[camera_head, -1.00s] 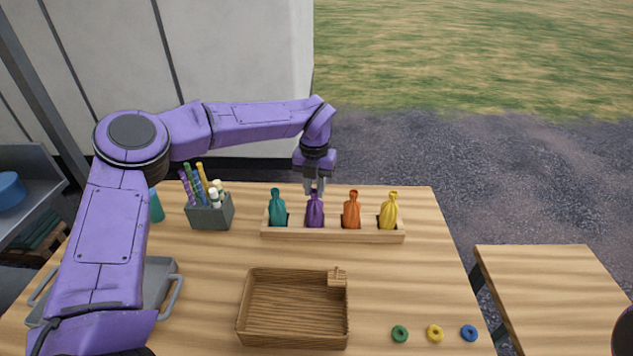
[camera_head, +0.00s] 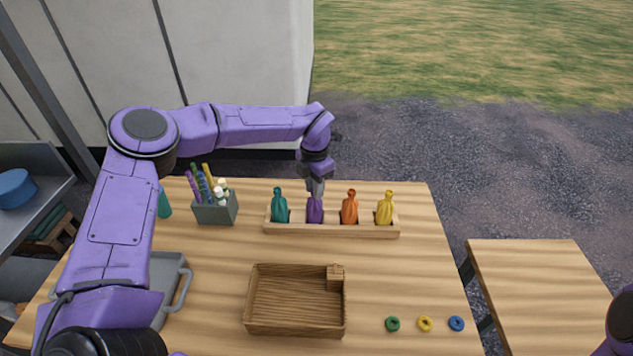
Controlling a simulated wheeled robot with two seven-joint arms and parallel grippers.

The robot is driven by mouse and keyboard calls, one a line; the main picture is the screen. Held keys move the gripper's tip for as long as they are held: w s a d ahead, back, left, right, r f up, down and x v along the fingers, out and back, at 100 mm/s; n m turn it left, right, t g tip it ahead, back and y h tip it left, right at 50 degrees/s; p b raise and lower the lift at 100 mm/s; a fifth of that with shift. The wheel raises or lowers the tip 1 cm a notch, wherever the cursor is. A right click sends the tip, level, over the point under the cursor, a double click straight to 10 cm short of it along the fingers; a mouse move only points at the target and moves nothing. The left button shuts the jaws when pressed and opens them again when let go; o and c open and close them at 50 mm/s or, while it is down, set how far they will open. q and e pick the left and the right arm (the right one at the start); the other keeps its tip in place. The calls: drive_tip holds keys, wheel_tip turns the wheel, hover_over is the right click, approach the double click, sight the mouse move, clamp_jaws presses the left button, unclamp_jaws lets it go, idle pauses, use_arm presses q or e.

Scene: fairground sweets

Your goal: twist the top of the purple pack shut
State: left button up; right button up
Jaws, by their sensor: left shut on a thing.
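The purple pack (camera_head: 315,212) stands upright in a slot of a long wooden rack (camera_head: 350,233), second from the left. My left gripper (camera_head: 316,190) comes down from above and is shut on the top of the purple pack. The fingers hide the pack's neck and top, so I cannot tell how far it is twisted. Of my right arm only a purple part shows at the lower right edge; its gripper is out of view.
A teal pack (camera_head: 279,206) is left of it in the rack; orange (camera_head: 350,207) and yellow (camera_head: 385,209) packs are to the right. A box of sticks (camera_head: 214,213), a wooden tray (camera_head: 294,327), a grey tray (camera_head: 166,268) and green (camera_head: 393,324), yellow (camera_head: 425,324) and blue (camera_head: 456,323) rings share the table.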

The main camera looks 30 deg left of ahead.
use_arm(q)
drive_tip(key=m+p, duration=0.3)
drive_tip(key=m, duration=0.2)
drive_tip(key=shift+r+m, duration=0.15)
drive_tip(key=shift+m, duration=0.15)
drive_tip(key=m, duration=0.3)
drive_tip(key=o, duration=0.7)
drive_tip(key=shift+r, duration=2.4)
